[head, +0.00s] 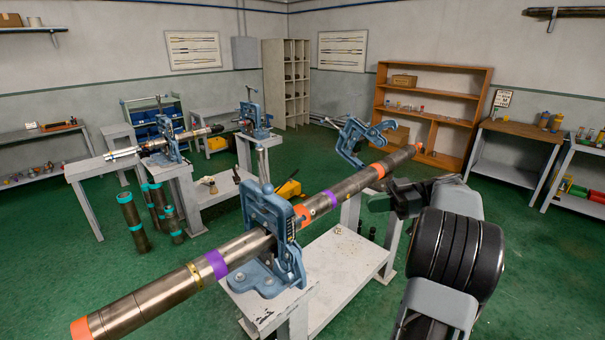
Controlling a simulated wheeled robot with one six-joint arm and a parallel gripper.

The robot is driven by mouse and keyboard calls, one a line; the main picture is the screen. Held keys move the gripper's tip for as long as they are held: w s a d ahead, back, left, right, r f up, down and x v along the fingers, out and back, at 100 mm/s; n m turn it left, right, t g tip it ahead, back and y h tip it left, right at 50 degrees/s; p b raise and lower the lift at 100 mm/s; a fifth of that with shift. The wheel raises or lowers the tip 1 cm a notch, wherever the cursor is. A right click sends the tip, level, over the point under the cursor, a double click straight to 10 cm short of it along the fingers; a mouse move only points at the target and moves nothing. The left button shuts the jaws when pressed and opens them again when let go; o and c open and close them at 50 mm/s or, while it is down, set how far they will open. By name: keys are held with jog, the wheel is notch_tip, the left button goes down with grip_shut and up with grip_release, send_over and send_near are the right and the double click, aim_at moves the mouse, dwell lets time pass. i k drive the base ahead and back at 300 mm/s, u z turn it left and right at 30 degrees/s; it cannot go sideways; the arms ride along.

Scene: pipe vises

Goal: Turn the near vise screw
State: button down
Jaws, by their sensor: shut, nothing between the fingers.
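The near blue pipe vise (268,212) stands upright on the front end of a pale bench and is closed around a long steel pipe (240,248). I cannot make out its screw clearly. A second blue vise (352,143) at the bench's far end has its upper frame tilted over, with the pipe passing near it. My gripper (376,203) is at the right of the near vise, just below the pipe, pointing left. It is shut and empty, apart from the vise. My arm hides part of the scene behind it.
The pipe carries orange and purple bands and sticks out far toward the front left. A wooden shelf (433,112) stands at the back right.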

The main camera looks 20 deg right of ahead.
aim_at(267, 189)
jog(key=u, duration=0.7)
jog(key=k, duration=0.15)
jog(key=z, duration=1.65)
jog(key=i, duration=0.7)
jog(key=u, duration=0.95)
jog(key=i, duration=0.4)
jog(key=u, duration=0.45)
